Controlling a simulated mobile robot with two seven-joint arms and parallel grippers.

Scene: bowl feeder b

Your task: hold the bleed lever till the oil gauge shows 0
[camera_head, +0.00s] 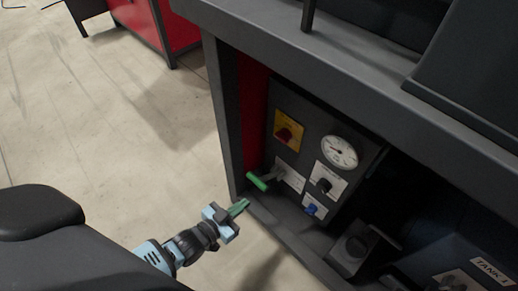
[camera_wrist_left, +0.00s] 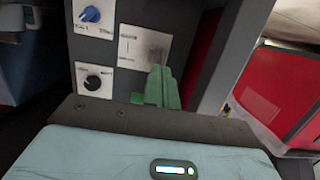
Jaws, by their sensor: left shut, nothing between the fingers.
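My right gripper is out of view.
A red rotary switch (camera_head: 284,134) on a yellow plate, a black knob (camera_head: 324,186) and a blue knob (camera_head: 310,209) sit near the lever. The dark frame post (camera_head: 223,120) and the overhanging tabletop (camera_head: 300,55) border the panel. Open floor lies left.

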